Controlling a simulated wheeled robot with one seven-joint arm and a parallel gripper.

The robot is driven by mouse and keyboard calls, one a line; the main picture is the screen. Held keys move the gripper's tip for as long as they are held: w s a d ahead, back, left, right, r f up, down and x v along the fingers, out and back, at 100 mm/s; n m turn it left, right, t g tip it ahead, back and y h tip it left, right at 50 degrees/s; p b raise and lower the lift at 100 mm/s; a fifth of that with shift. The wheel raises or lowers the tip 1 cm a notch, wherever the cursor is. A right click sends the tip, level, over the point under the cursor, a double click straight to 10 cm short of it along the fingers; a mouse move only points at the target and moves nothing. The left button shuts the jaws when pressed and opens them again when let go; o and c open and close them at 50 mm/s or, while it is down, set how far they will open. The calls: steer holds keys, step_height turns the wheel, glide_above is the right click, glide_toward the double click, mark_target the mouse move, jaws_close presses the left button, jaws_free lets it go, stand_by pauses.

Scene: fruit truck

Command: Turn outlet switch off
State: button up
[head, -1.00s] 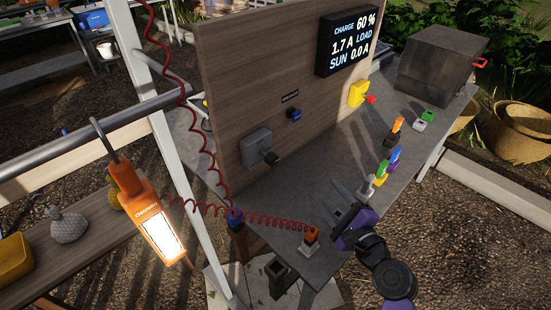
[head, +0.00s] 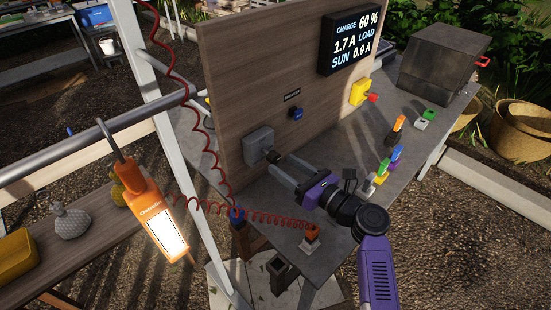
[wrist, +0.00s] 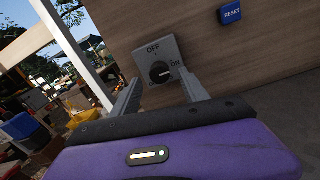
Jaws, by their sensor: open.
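The outlet switch is a grey box (head: 258,146) with a black rotary knob (head: 273,157), mounted low on the wooden panel. In the wrist view the box (wrist: 171,47) carries OFF and ON labels, and its round knob (wrist: 160,72) has a white mark that points toward ON. My gripper (head: 284,168) is open and empty, its two fingers pointing at the switch from the front right. In the wrist view the fingers of my gripper (wrist: 165,88) lie to either side below the knob, with a gap between them. I cannot tell whether they touch anything.
A blue RESET button (wrist: 231,12) sits right of the switch. A yellow box with a red lever (head: 360,92) is farther along the panel. Several coloured plugs (head: 388,163) stand on the grey table (head: 330,160). An orange lamp (head: 158,218) hangs left.

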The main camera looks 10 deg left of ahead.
mark_target(277, 160)
steer(key=shift+x, duration=2.05)
steer(key=shift+c, duration=0.4)
jaws_close()
